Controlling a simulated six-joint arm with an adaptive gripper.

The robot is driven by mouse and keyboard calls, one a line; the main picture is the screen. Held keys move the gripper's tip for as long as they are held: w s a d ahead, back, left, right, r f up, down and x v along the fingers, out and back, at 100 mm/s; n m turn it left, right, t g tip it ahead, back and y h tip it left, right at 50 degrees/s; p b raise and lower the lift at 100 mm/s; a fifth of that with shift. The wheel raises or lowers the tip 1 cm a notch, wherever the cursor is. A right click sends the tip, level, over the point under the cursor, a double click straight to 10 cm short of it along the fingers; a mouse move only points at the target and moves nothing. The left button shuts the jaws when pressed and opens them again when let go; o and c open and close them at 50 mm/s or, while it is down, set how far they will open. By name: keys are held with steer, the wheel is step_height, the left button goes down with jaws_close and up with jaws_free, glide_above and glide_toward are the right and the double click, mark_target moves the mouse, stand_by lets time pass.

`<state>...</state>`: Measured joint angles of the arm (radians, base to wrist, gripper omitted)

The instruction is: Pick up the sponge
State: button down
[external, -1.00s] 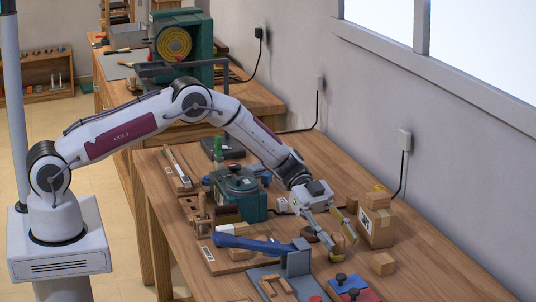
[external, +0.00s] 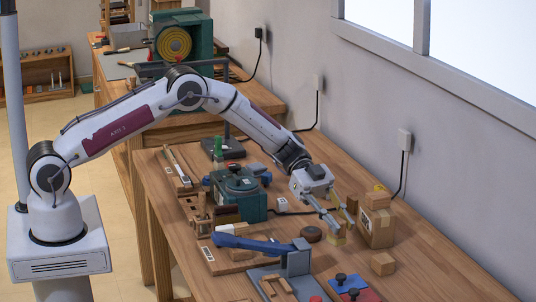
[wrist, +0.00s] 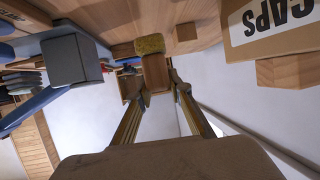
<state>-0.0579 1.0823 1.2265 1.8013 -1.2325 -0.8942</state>
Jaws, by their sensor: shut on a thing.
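My gripper (external: 343,220) is over the right part of the workbench, pointing down beside a cardboard box. I cannot tell whether the brown face is a shaded side of the sponge.
The cardboard box (external: 377,228) stands close on the right, and a small wooden block (external: 383,264) lies in front of it. A dark round disc (external: 311,234) lies on the left. A blue-handled tool (external: 262,245) and a green machine (external: 240,190) stand further left. The front right tabletop (external: 440,270) is clear.

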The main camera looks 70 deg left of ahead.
mark_target(339, 219)
steer(key=shift+r, duration=2.85)
steer(key=shift+a, duration=0.1)
